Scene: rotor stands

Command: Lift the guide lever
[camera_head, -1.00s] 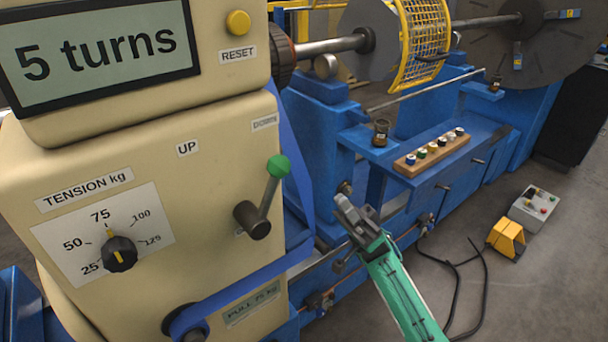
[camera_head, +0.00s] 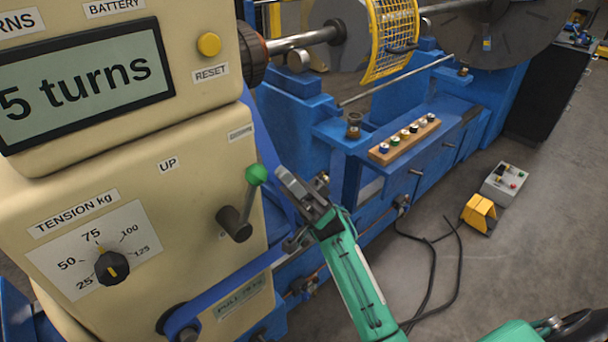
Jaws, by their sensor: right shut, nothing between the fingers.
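The guide lever (camera_head: 245,200) is a short grey rod with a green ball knob (camera_head: 256,174), on a dark round hub (camera_head: 234,223) at the right of the cream machine's front. It points up and slightly right, its knob below the small label (camera_head: 240,132) that is hard to read now. My right gripper (camera_head: 284,177) is shut and empty. Its fingertips are just right of the green knob in the picture, seemingly apart from it; the depth gap is hard to judge. My left gripper is out of view.
The cream housing (camera_head: 110,195) carries a tension dial (camera_head: 112,268), a display (camera_head: 85,85) and a reset button (camera_head: 209,44). A blue frame (camera_head: 290,130) with a block of coloured caps (camera_head: 405,140) stands behind my gripper. A yellow pedal (camera_head: 480,213) and cables lie on the floor.

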